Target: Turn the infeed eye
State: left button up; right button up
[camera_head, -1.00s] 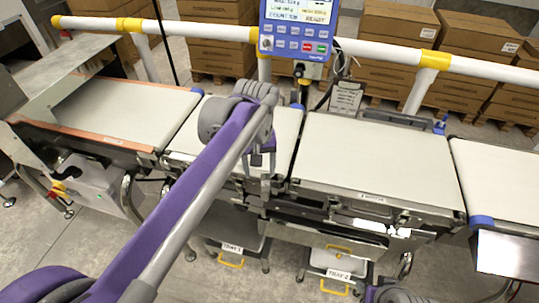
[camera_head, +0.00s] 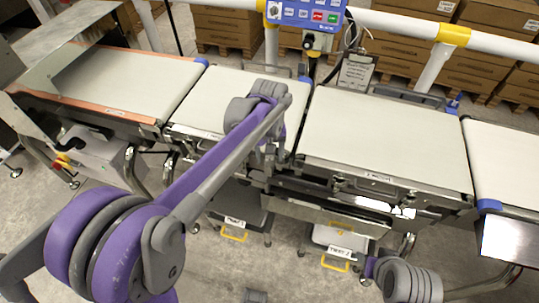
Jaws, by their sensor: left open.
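My left arm reaches from the lower left across the second belt section (camera_head: 215,88). Its left gripper (camera_head: 268,160) points down at that section's front edge, near the gap to the third section. The fingers are small and partly hidden by the wrist; they are apart, and I see nothing held. I cannot make out the infeed eye for certain; my arm covers part of the belt's front side.
A blue control panel (camera_head: 304,12) stands behind the belts on a white rail (camera_head: 385,22). The third belt section (camera_head: 385,135) is empty. Labelled trays with yellow handles (camera_head: 335,262) sit below. Cardboard boxes (camera_head: 405,70) are stacked behind. A silver box (camera_head: 508,240) juts out at right.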

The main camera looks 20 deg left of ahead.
pick_arm(q)
jog(key=shift+f, duration=0.1)
grip_shut()
dwell(0.3)
jog(key=m, duration=0.4)
jog(key=shift+a+m, duration=0.25)
jog(key=shift+m, duration=0.15)
grip_release()
notch_tip(320, 180, up, 11)
jog(key=shift+f+p, duration=0.1)
jog(key=shift+p, duration=0.4)
